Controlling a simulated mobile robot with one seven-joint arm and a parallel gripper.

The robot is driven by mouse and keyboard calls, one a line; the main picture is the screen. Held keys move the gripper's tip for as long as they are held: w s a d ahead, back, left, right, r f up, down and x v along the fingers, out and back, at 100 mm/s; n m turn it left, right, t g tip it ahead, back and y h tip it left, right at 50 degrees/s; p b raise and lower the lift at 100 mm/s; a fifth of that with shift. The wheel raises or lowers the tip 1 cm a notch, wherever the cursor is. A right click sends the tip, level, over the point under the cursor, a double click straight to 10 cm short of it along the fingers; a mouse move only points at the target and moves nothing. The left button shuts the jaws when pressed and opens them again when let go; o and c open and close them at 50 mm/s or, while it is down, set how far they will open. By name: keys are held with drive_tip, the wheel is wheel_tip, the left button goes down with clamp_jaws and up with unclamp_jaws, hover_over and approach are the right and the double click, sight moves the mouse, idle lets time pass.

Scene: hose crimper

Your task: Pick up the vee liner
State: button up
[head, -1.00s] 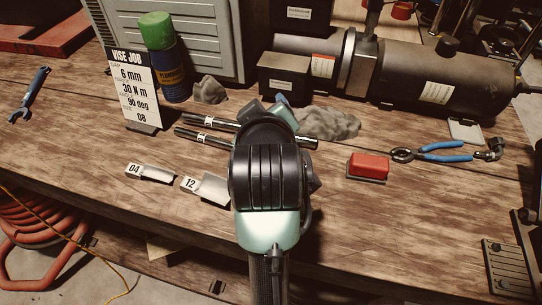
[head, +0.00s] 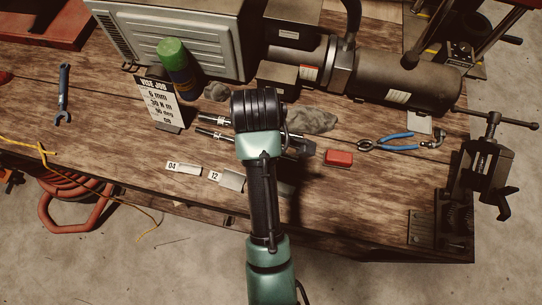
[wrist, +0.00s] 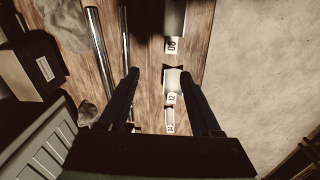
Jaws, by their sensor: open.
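Three small grey metal liners with white number tags lie in a row on the bench. In the wrist view the 12 liner (wrist: 174,79) lies below my open fingers, nearer the right one. The third liner (wrist: 174,18) is above it, its tag hard to read, perhaps 08. The 04 liner's tag (wrist: 170,122) is lower. My gripper (wrist: 160,74) is open and empty, above the bench. The job card (head: 160,101) ends in 08.
Two metal rods (wrist: 101,50) lie beside the liners. A grey rag (head: 310,120), a red block (head: 339,158) and blue-handled pliers (head: 388,140) lie farther right. A vise (head: 485,160) stands at the right end. The bench's front edge is close to the liners.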

drive_tip(key=shift+g, duration=0.3)
drive_tip(key=f, duration=0.3)
drive_tip(key=s+f+b, duration=0.1)
drive_tip(key=f, duration=0.2)
drive_tip(key=shift+s, duration=0.1)
drive_tip(key=shift+s+a+f+p, duration=0.1)
drive_tip(key=shift+f+p, duration=0.3)
drive_tip(key=shift+f, duration=1.2)
drive_tip(key=shift+s+f+p, duration=0.1)
drive_tip(key=shift+f+p, duration=0.25)
drive_tip(key=shift+f, duration=1.2)
clamp_jaws()
